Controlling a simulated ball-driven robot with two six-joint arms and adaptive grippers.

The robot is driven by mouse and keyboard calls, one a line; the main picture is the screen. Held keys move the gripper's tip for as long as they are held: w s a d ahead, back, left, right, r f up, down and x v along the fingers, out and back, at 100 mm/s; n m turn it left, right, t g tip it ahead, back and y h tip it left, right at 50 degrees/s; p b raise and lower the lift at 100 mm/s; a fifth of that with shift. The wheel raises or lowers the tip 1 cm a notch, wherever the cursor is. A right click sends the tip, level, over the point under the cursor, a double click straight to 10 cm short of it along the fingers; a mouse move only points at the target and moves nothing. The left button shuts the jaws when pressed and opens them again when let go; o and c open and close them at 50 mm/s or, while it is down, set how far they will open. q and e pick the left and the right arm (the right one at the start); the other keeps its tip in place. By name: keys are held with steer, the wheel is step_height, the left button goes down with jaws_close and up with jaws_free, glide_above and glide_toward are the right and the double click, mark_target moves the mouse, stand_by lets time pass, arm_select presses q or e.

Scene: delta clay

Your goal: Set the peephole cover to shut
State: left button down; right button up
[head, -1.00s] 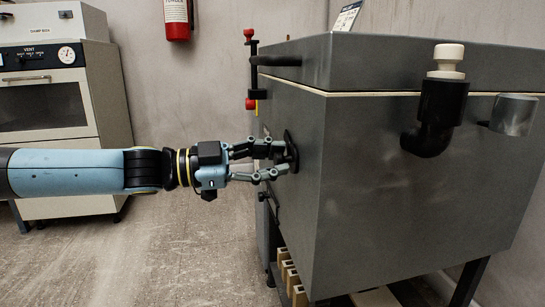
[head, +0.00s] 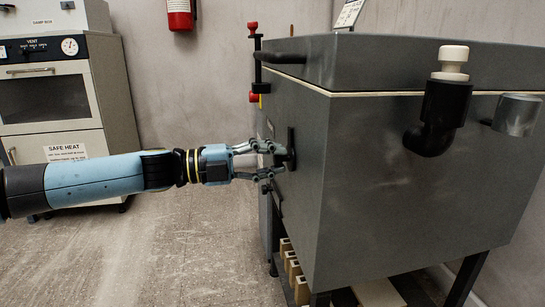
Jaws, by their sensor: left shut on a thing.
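The peephole cover (head: 291,149) is a dark, upright plate on the left side of the grey kiln (head: 400,190). My left gripper (head: 279,161) reaches in from the left and is at the cover. Its fingers are shut on a part of the cover, one finger above and one below. The fingertips hide the gripped part and the peephole itself, so I cannot tell how far the cover stands over the hole. My right gripper is not in view.
A white-topped black elbow pipe (head: 437,115) and a metal cylinder (head: 516,115) stick out of the kiln's front. A red-knobbed latch rod (head: 254,60) stands at its back left edge. The floor between is clear.

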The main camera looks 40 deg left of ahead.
arm_select(q)
steer(key=shift+w+a+m, duration=0.15)
steer(key=shift+a+m, duration=0.05)
steer(key=shift+m, duration=0.5)
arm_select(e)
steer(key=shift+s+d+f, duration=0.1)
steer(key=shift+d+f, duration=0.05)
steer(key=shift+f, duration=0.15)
arm_select(q)
steer(key=c, duration=1.1)
jaws_free()
steer(key=shift+o, duration=0.2)
steer(key=shift+a, duration=0.1)
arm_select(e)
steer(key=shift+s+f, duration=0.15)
arm_select(q)
steer(key=v, duration=1.2)
